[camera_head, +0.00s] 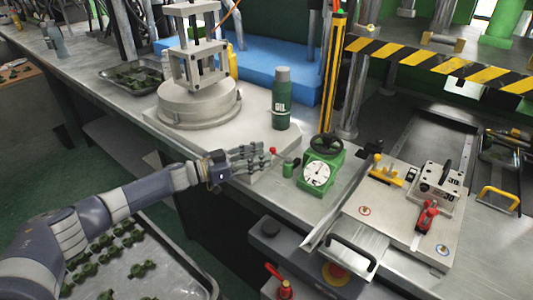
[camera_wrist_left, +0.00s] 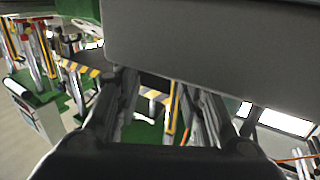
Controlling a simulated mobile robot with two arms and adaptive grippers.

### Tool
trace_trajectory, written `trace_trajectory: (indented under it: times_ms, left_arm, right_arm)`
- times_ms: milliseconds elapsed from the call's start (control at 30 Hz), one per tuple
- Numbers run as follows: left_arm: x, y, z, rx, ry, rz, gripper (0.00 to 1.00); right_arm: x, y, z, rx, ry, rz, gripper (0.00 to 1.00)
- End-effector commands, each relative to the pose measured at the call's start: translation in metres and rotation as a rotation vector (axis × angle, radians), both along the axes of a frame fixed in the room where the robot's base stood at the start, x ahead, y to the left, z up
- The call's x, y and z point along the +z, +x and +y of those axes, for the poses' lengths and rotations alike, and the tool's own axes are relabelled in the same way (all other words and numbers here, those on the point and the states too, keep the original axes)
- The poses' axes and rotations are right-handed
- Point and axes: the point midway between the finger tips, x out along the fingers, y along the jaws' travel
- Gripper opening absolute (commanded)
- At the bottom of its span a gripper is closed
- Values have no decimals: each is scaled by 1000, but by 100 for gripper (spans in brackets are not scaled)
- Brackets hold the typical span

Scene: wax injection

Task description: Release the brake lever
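My left gripper (camera_head: 262,158) reaches in from the left, low over the front edge of the light metal base plate. In the left wrist view its two fingers (camera_wrist_left: 158,115) stand apart with nothing between them. A small red knob (camera_head: 272,150) shows just beyond the fingertips; it may be the brake lever's end, but its stem is hidden or too small to make out. A red-handled lever (camera_head: 280,284) is on the grey box at the bottom. I cannot tell which one is the brake lever. My right gripper is not in view.
A green dial gauge (camera_head: 318,168) and a small green cylinder (camera_head: 289,167) stand right of the gripper. An oil bottle (camera_head: 281,102) stands behind it. A round-based press (camera_head: 199,102) is at back left. A plate with a red toggle clamp (camera_head: 427,216) lies right.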

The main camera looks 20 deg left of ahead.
Motion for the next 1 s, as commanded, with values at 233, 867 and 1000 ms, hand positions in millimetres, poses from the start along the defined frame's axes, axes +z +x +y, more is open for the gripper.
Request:
trace_trajectory:
  times_ms: [233,867,1000]
  left_arm:
    - [-1,-36,42,3,1,2,36]
    - [1,-58,66,1,-1,-1,36]
    - [1,-58,66,1,-1,-1,36]
  right_arm:
    - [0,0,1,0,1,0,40]
    - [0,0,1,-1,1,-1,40]
    - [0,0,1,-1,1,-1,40]
